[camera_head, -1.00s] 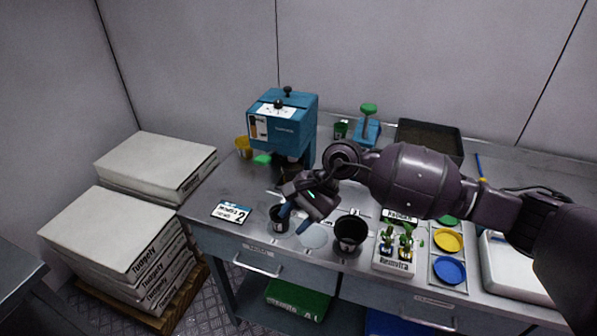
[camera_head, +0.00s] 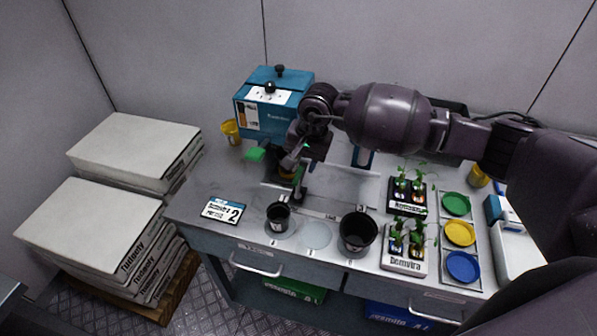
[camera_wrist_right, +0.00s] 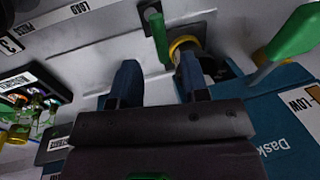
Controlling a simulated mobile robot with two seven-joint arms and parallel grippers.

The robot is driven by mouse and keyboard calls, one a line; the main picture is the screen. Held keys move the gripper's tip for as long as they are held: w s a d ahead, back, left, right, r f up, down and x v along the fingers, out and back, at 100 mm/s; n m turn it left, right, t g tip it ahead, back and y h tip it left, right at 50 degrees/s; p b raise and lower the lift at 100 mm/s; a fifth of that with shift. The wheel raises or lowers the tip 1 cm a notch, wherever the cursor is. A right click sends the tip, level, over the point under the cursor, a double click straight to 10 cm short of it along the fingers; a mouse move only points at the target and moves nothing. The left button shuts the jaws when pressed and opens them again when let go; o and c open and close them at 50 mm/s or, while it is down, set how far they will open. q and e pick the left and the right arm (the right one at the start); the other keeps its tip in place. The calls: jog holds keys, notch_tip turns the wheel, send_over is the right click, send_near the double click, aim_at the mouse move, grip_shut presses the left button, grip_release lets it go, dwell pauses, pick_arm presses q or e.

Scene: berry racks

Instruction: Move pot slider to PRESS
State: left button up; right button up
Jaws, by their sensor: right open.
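The pot slider's green upright handle (camera_wrist_right: 157,36) shows in the right wrist view, close to a dark round holder with a yellow ring (camera_wrist_right: 184,46). My right gripper (camera_wrist_right: 157,60) is open, with its two blue-grey fingers on either side of the handle's line; I cannot tell whether they touch it. In the head view my right gripper (camera_head: 299,175) points down in front of the blue press (camera_head: 270,105) and hides most of the slider. My left gripper is not in view.
The press has a green lever (camera_head: 255,154), also at right in the wrist view (camera_wrist_right: 290,45). A small black pot (camera_head: 278,215) and larger black pot (camera_head: 357,233) stand at the front edge. Plant trays (camera_head: 405,262) and coloured dishes (camera_head: 460,233) are at right.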

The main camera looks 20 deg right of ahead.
aim_at(299, 173)
jog(key=f, duration=0.1)
jog(key=f+b, duration=0.1)
jog(key=f, duration=0.3)
jog(key=shift+w+a+b, duration=0.3)
jog(key=shift+a+b, duration=0.05)
grip_shut()
